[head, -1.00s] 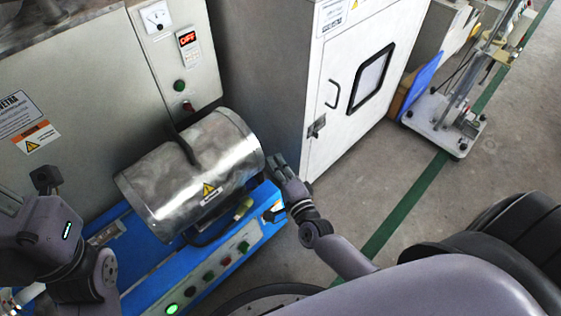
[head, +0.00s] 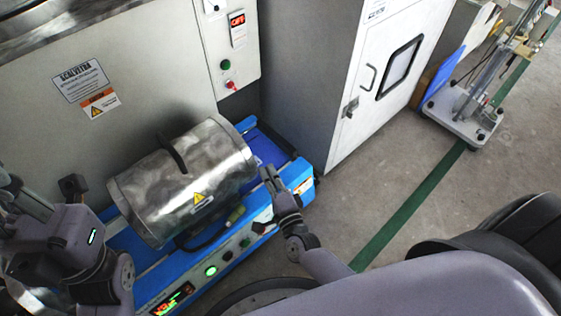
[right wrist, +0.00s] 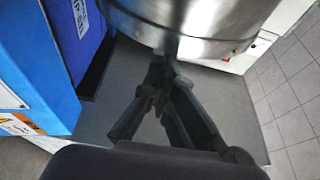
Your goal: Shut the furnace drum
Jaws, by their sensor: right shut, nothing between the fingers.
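The furnace drum (head: 180,185) is a shiny metal cylinder with a black handle on top and a yellow warning label. It lies on a blue base (head: 250,215) in the head view. Its lower front edge stands over a dark gap, and I cannot tell how far open it is. My right gripper (head: 268,176) is shut and empty just off the drum's right end. In the right wrist view the drum (right wrist: 205,25) shows at the top, close beyond the fingertips (right wrist: 162,75); contact is unclear. My left arm is at the left edge; its fingers cannot be made out.
A grey cabinet panel (head: 120,60) stands behind the drum. A white cabinet (head: 385,80) with a door handle and window stands to the right. A wheeled stand (head: 465,115) is farther right. The floor (head: 350,195) between is clear, with a green line.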

